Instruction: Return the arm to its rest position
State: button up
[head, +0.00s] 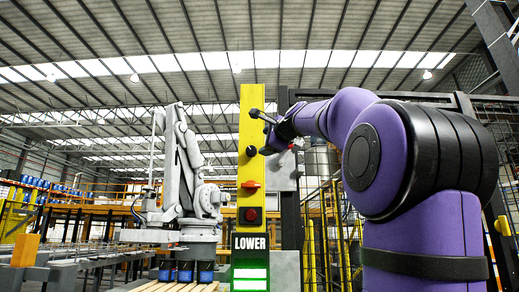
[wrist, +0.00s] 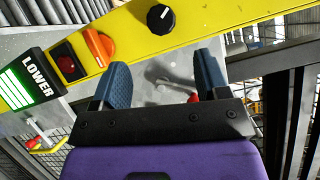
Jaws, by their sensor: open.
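My purple arm (head: 420,180) reaches up from the lower right to a yellow control panel (head: 252,98) in the head view. My gripper (head: 262,132) is at the panel's right edge, near its black knob (head: 251,151). In the wrist view my gripper (wrist: 163,82) has its two blue fingers wide apart with nothing between them. The knob (wrist: 160,19) lies beyond the fingertips, apart from them. Below it on the panel are an orange switch (head: 250,185), a red button (head: 251,214) and a lit green LOWER sign (head: 250,243).
A white robot arm (head: 182,180) stands behind the panel at left, above dark blue pails (head: 186,271) on a wooden pallet (head: 150,287). A conveyor (head: 75,256) runs at the far left. Mesh fencing (head: 322,235) and dark posts stand behind my arm.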

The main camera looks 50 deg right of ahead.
jog(key=a+f+n+g+y, duration=0.3)
jog(key=a+f+n, duration=0.3)
jog(key=a+f, duration=0.5)
jog(key=a+f+n+g+y, duration=0.25)
jog(key=a+f+n, duration=0.45)
jog(key=f, duration=0.7)
jog(key=s+a+f+n+g, duration=0.2)
jog(key=s+a+f+n, duration=0.2)
jog(key=f, duration=0.5)
jog(key=s+a+f+n+g, duration=0.2)
jog(key=s+a+f, duration=0.3)
jog(key=f, duration=0.4)
jog(key=s+a+f+n+g, duration=0.2)
jog(key=s+a+f+n, duration=0.2)
jog(key=f, duration=0.5)
jog(key=s+n+y, duration=0.1)
jog(key=s, duration=0.1)
jog(key=shift+s+a+n, duration=0.3)
jog(key=shift+s+a, duration=0.05)
jog(key=shift+f, duration=0.1)
